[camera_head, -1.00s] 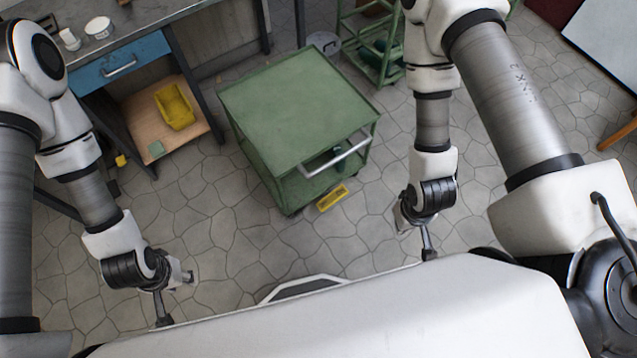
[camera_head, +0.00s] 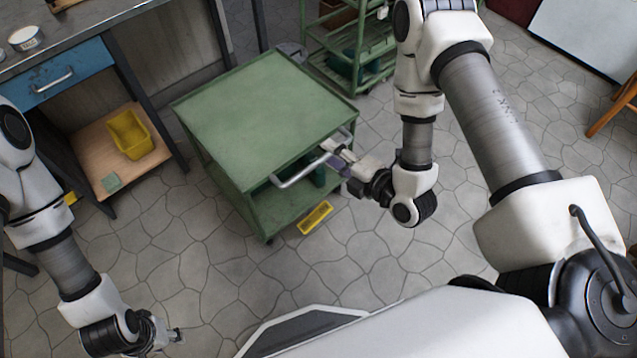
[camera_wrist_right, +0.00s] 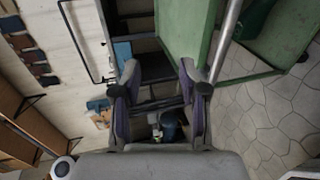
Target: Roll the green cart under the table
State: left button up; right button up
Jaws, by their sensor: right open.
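The green cart (camera_head: 262,112) stands upright on the floor in the middle of the head view, its metal push handle (camera_head: 296,175) facing me. My right gripper (camera_head: 336,156) is open at the right part of this handle. In the right wrist view, the handle bar (camera_wrist_right: 227,38) runs down beside the right-hand finger of my right gripper (camera_wrist_right: 162,85), not clearly between the fingers. Contact cannot be told. The table (camera_head: 78,37), a grey-topped workbench with a blue drawer, is at the upper left. My left gripper (camera_head: 172,336) is low at the left, away from the cart; its jaws are unclear.
A yellow bin (camera_head: 128,136) sits on the table's low wooden shelf (camera_head: 92,160). A small yellow tray (camera_head: 315,217) lies by the cart's front base. A green shelf rack (camera_head: 350,45) stands behind the cart. Stone floor is free in front of the cart.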

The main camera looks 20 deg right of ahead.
jog(key=b, duration=0.8)
send_near(321, 163)
jog(key=w+a+f, duration=0.1)
jog(key=w+f, duration=0.1)
jog(key=w, duration=0.1)
jog(key=shift+m+t, duration=0.3)
jog(key=shift+t, duration=0.1)
jog(key=b+x, duration=0.2)
jog(key=x, duration=0.5)
jog(key=shift+a+r, duration=0.2)
jog(key=shift+w, duration=0.25)
pick_arm(q)
notch_tip(321, 163, down, 14)
pick_arm(e)
grip_shut()
